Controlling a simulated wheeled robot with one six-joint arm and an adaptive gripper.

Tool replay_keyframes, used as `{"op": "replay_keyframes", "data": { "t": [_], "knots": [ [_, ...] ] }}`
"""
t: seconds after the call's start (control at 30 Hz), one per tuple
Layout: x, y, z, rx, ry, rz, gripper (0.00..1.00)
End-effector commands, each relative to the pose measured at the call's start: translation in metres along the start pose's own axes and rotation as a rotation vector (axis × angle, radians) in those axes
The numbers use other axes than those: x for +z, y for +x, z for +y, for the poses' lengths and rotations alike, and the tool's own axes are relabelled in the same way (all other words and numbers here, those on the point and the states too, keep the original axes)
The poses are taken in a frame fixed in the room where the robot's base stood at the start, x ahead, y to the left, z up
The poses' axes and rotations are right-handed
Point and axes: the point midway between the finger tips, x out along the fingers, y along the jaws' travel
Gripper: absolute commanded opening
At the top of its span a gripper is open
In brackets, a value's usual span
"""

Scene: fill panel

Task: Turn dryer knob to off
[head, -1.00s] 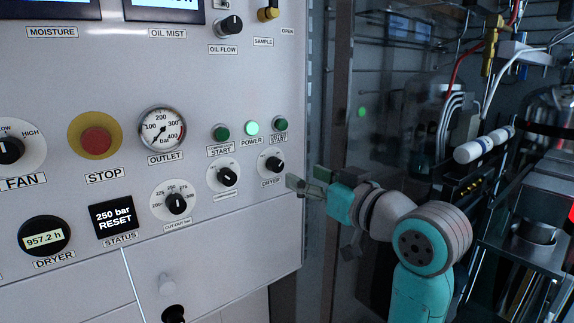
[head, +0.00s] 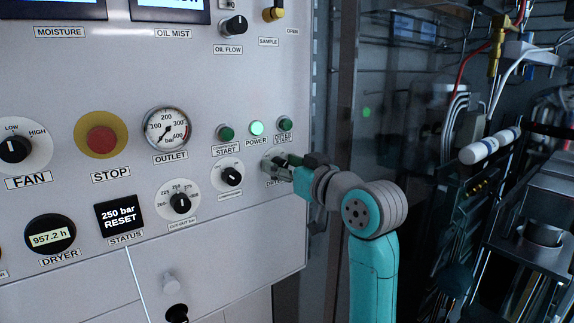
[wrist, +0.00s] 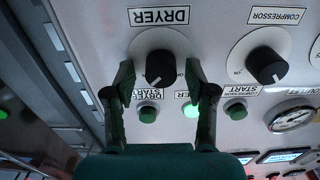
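The dryer knob (wrist: 160,67) is black and round on a white dial, under the DRYER label, which appears upside down in the wrist view. Its white pointer line slants toward the lower left in that view. My gripper (wrist: 159,76) is open, with one finger on each side of the knob. I cannot tell whether the fingers touch it. In the head view my gripper (head: 277,164) is at the panel and largely hides the knob and its dial.
The compressor knob (wrist: 266,65) is close beside the dryer knob. Green start buttons (head: 285,124) and the lit POWER light (head: 256,128) sit just above. The cut-out knob (head: 180,203) and red STOP button (head: 101,140) are further left. Cables and pipes fill the right side.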

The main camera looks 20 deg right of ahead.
Motion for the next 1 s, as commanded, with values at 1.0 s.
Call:
{"op": "replay_keyframes", "data": {
  "t": [1.0],
  "knots": [
    [0.0005,-0.0003,0.0006,0.004,-0.355,-0.001,0.00]
  ]
}}
